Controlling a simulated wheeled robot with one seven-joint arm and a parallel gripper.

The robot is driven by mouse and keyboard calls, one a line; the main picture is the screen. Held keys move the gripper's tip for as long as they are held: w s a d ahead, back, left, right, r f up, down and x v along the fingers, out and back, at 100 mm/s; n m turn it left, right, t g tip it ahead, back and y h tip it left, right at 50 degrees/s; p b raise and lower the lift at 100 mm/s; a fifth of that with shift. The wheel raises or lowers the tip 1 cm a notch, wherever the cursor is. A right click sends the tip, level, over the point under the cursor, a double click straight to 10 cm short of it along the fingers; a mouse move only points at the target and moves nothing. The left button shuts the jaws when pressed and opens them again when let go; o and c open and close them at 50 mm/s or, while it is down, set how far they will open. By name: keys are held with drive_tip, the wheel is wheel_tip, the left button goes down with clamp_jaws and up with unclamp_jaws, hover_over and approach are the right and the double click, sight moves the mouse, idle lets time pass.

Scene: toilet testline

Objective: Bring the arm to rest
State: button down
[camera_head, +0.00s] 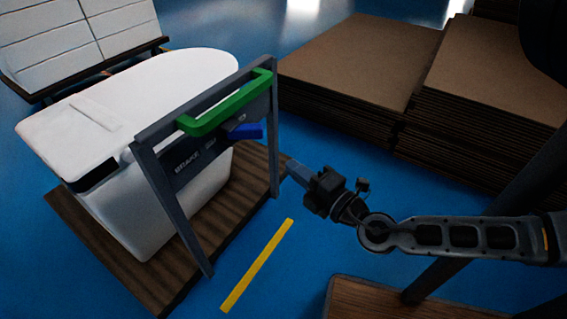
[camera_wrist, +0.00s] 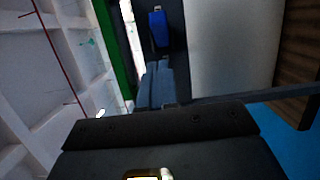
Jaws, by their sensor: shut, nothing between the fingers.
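My gripper (camera_head: 298,172) is at the middle of the head view, at the end of my arm reaching in from the right. It is shut and holds nothing. It is just right of the grey frame's right post, and I cannot tell the exact gap. In the wrist view its fingers (camera_wrist: 156,85) point up toward the frame. The grey frame (camera_head: 160,205) carries a green handle (camera_head: 222,107) and a blue lever (camera_head: 243,131), which also shows in the wrist view (camera_wrist: 158,29). A panel on the frame reads "BRAKE".
A white toilet (camera_head: 170,85) stands on a wooden pallet (camera_head: 75,225) behind the frame. Stacks of brown boards (camera_head: 350,60) fill the back right. A wooden surface (camera_head: 365,300) is at the bottom. Blue floor with a yellow strip (camera_head: 257,265) lies clear between.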

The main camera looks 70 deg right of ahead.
drive_tip(key=shift+v, duration=0.8)
drive_tip(key=s+a+r+m+g+y+p, duration=0.1)
drive_tip(key=s+a+m+g+y+p, duration=0.45)
drive_tip(key=a, duration=0.65)
drive_tip(key=s+a+r+m+t+y+p, duration=0.1)
drive_tip(key=a+r+m+t+y+p, duration=0.1)
drive_tip(key=a+r, duration=0.3)
drive_tip(key=s+a+r+m+t+y+p, duration=0.1)
drive_tip(key=s+a+r+m+t+p, duration=0.1)
drive_tip(key=r, duration=0.8)
drive_tip(key=a+m+t, duration=0.1)
drive_tip(key=a+m, duration=0.1)
drive_tip(key=a, duration=0.1)
drive_tip(key=shift+r+y+p, duration=0.3)
drive_tip(key=shift+y, duration=0.05)
drive_tip(key=shift+s+a, duration=0.1)
